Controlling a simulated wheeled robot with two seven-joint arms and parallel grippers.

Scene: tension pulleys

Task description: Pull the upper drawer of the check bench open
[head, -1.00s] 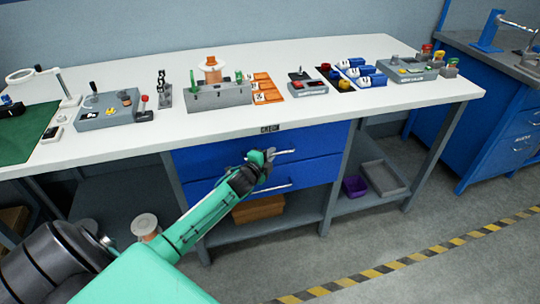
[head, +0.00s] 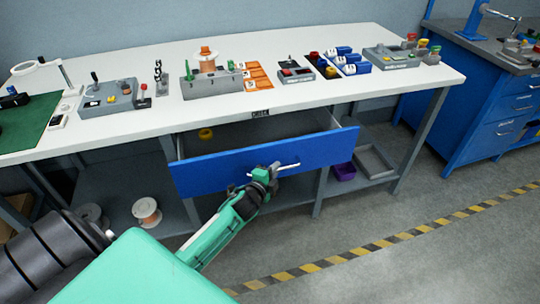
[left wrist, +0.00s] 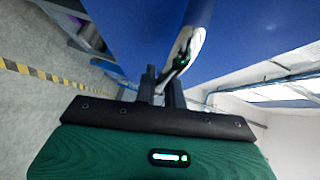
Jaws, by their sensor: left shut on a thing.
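The upper drawer (head: 225,171) of the check bench (head: 300,107) stands pulled out, its blue front well forward of the bench. A yellow ring (head: 205,134) shows inside it. My left gripper (head: 268,177) is at the drawer's silver handle (head: 289,166) and is shut on it. In the left wrist view the two dark fingers (left wrist: 162,88) close around the handle (left wrist: 184,50), with the blue drawer front behind. The lower drawer is hidden behind the upper one. My right gripper is not in view.
The white bench top holds several grey fixtures (head: 212,84) and a green mat (head: 22,125). A purple bin (head: 344,172) sits on the lower shelf at right, a spool (head: 147,211) at lower left. The floor in front is clear, with a striped line (head: 370,246).

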